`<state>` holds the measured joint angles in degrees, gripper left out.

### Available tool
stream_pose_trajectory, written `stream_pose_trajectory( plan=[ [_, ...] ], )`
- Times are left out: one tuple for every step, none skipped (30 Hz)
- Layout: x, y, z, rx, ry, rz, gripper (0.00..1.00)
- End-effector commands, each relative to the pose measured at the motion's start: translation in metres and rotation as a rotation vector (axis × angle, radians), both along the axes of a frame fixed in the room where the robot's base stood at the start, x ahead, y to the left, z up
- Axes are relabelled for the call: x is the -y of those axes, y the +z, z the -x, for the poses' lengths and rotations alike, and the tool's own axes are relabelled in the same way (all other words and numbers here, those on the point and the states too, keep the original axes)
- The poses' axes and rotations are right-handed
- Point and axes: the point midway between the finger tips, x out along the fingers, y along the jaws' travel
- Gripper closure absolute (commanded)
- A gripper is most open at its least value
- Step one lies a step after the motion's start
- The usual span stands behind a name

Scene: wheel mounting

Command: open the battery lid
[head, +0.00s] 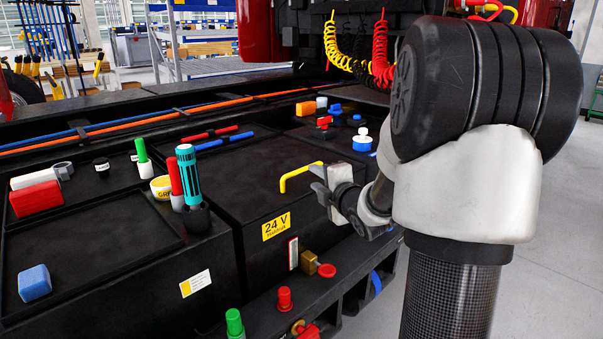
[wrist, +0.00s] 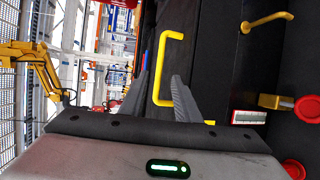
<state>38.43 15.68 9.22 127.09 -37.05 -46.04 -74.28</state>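The battery box has a flat black lid (head: 255,168) that lies closed, with a yellow 24 V label (head: 276,226) on the front face. A yellow bar handle (head: 298,172) stands on the lid near its right edge. My gripper (head: 318,187) is just right of the handle, close to its right end. In the wrist view the handle (wrist: 179,37) shows beyond and partly between the two separated fingers (wrist: 158,90). The gripper is open and empty. I cannot tell whether a finger touches the handle.
A yellow bar (wrist: 268,21) shows at the upper right of the wrist view. A brass block (head: 309,262) and red knob (head: 327,270) sit below the label. A white-capped blue bottle (head: 362,140), teal cylinder (head: 188,175) and blue block (head: 35,283) stand around.

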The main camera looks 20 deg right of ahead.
Motion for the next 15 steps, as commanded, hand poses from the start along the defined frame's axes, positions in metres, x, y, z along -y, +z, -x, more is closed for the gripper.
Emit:
stream_pose_trajectory(
  plan=[
    [0.0, -0.004, -0.012, 0.0, 0.001, -0.002, 0.71],
    [0.0, -0.005, -0.019, 0.001, 0.002, -0.002, 0.71],
    [0.001, -0.007, -0.027, -0.001, 0.001, -0.003, 0.71],
    [0.001, -0.008, -0.034, 0.001, 0.0, -0.003, 0.71],
    [0.002, -0.009, -0.04, 0.0, 0.001, -0.003, 0.71],
    [0.002, -0.011, -0.048, 0.0, 0.001, -0.002, 0.71],
    [0.002, -0.012, -0.054, 0.0, 0.002, -0.002, 0.71],
    [0.002, -0.012, -0.06, 0.001, 0.001, -0.002, 0.71],
    [0.003, -0.014, -0.066, -0.001, 0.0, -0.004, 0.71],
    [0.003, -0.015, -0.071, 0.0, -0.001, -0.003, 0.71],
    [0.004, -0.015, -0.075, 0.0, -0.001, -0.003, 0.71],
    [0.004, -0.016, -0.081, 0.0, 0.0, -0.002, 0.71],
    [0.004, -0.017, -0.084, 0.0, 0.0, -0.001, 0.71],
    [0.004, -0.017, -0.087, 0.0, 0.0, -0.001, 0.71],
    [0.004, -0.017, -0.09, 0.0, 0.0, -0.001, 0.71]
  ],
)
